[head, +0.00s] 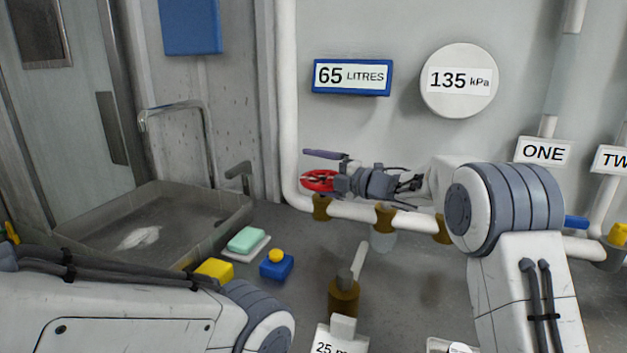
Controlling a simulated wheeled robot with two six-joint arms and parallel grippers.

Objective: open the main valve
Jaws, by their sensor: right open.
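A red handwheel (319,187) sits on the brass valve fitting (321,207) at the left end of the white horizontal pipe (356,210); I take it to be the main valve. My right gripper (325,167) reaches in from the right with its jaws open. One finger shows just above and behind the wheel, and the other overlaps the wheel. I cannot tell whether either finger touches it. My left arm crosses the lower left, and its gripper is out of view.
A blue display (352,77) reads 65 litres and a round gauge (459,80) reads 135 kPa. A grey sink (170,190) stands left. Soap (246,239), a yellow block (214,270) and a blue box with a yellow button (276,266) lie beside it. A white lever (359,259) rises in front.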

